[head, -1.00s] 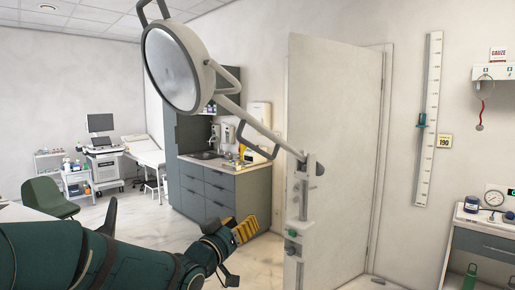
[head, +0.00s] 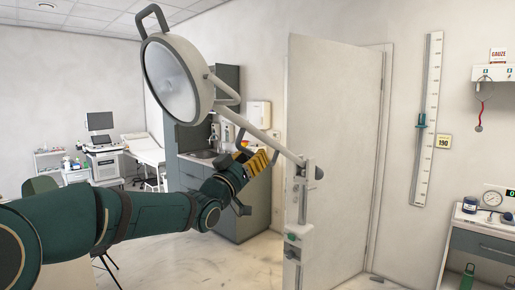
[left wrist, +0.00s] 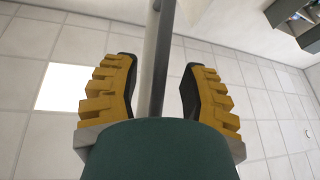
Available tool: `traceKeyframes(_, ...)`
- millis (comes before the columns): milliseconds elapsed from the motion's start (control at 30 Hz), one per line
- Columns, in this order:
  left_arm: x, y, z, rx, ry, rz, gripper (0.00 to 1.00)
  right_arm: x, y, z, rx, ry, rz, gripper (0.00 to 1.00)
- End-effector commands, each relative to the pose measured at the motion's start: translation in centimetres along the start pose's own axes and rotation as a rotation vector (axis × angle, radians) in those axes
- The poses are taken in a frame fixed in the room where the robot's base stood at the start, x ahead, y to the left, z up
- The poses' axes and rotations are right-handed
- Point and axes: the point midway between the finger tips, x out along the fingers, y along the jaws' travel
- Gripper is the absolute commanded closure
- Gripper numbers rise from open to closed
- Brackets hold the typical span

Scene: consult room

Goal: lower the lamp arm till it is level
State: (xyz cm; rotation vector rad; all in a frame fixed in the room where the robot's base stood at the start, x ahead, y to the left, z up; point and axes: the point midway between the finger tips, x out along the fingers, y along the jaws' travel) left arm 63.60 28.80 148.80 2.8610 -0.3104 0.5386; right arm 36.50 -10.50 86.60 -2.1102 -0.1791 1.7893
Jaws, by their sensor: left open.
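The lamp has a round white head (head: 172,80) at the upper left of the head view. Its pale arm (head: 278,147) slopes down to the right to a pivot on the white post (head: 298,240), so the lamp end is higher. A thin handle loop hangs under the arm, partly hidden by my left gripper (head: 256,161). This gripper is open, just under the arm. In the left wrist view, a grey bar (left wrist: 158,60) runs between the two spread yellow fingers, with gaps on both sides. I cannot tell whether it is the handle or the arm. My right gripper is not in view.
A door (head: 335,130) stands behind the post. A dark cabinet with a sink (head: 205,154) stands behind my left arm. A wall-mounted height gauge (head: 427,120) and a side table (head: 480,240) are at the right. The floor left of the post is clear.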

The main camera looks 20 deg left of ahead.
Motion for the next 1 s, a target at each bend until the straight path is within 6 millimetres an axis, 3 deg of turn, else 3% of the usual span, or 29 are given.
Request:
traceKeyframes(200,2.6,0.1,0.0,-0.002,0.0,0.0,0.57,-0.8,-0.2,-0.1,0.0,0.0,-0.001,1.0)
traceKeyframes(600,3.2,0.0,0.1,-0.001,-0.001,0.0,0.57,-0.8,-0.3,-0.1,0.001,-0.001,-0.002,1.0)
traceKeyframes(633,3.2,0.0,0.1,-0.001,-0.001,0.0,0.61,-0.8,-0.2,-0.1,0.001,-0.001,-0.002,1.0)
traceKeyframes(733,3.2,0.0,0.1,-0.001,-0.001,0.0,0.96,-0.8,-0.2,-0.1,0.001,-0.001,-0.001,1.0)
traceKeyframes(767,3.2,0.0,0.1,-0.001,-0.001,0.0,1.0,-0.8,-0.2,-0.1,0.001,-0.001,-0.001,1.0)
traceKeyframes(1000,3.1,0.0,0.1,-0.001,-0.002,-0.001,1.0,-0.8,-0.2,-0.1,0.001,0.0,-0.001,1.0)
